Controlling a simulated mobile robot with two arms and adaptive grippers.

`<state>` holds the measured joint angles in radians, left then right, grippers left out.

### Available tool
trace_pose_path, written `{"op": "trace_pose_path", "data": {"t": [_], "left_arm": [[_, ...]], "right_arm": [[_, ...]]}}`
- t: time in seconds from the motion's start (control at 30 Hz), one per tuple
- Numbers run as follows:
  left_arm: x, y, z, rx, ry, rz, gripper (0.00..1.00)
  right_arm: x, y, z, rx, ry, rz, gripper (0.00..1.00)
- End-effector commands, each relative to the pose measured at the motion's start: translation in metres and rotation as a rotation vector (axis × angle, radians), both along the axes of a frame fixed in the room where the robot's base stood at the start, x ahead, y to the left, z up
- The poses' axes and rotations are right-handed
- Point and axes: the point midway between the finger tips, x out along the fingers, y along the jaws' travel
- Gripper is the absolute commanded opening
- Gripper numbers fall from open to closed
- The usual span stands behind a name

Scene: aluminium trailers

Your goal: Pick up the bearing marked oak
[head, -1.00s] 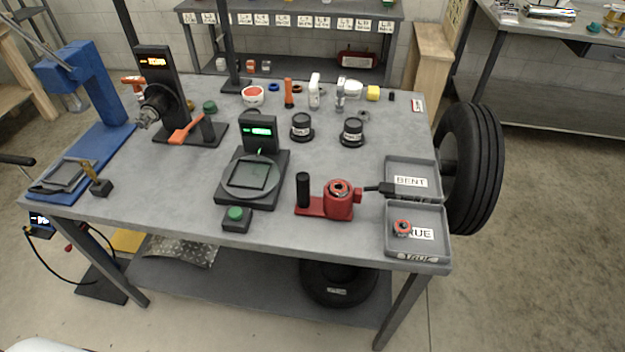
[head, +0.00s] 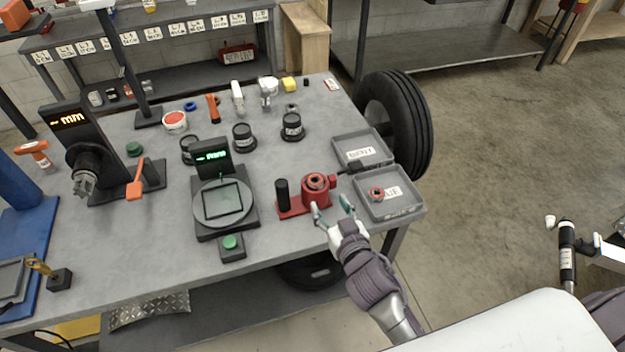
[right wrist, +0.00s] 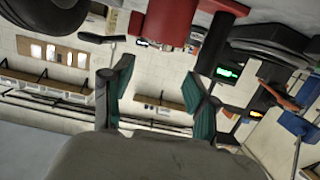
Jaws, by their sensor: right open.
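No readable "oak" marking shows, so I cannot tell which part is that bearing. A red fixture (head: 312,194) with a ring-shaped part (head: 316,181) on top stands near the table's front right. A small red ring-shaped part (head: 377,194) lies in the tray marked TRUE (head: 408,207). My right gripper (head: 331,206) is open and empty, just in front of the red fixture, between it and the TRUE tray. In the right wrist view its teal fingers (right wrist: 162,95) are apart, with the red fixture (right wrist: 165,20) beyond them.
A round-plated gauge (head: 222,204) and a green button (head: 230,242) are left of the fixture. Black labelled pots (head: 292,127) stand farther back. A tyre (head: 403,120) is beside the table's right edge.

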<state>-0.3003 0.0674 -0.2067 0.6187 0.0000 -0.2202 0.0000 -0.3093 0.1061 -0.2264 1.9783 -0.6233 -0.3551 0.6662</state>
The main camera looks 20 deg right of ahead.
Motion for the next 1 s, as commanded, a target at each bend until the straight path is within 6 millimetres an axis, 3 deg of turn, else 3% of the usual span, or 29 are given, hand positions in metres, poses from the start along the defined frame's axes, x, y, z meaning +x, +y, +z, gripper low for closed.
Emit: {"op": "trace_pose_path", "data": {"t": [0.1,0.37,0.63,1.0], "left_arm": [[0.0,0.0,0.005,0.0,-0.001,0.0,0.62],[0.001,0.014,0.01,0.017,-0.002,0.002,0.62],[0.002,0.016,0.021,0.019,-0.002,0.004,0.62],[0.002,0.012,0.021,0.013,-0.003,0.004,0.62]], "right_arm": [[0.022,0.001,-0.003,-0.002,-0.001,0.001,0.59],[0.041,0.001,-0.007,-0.001,0.0,0.002,0.59],[0.078,0.0,-0.017,-0.001,0.001,0.0,0.59],[0.085,0.001,-0.022,0.001,0.006,0.001,0.56]]}}
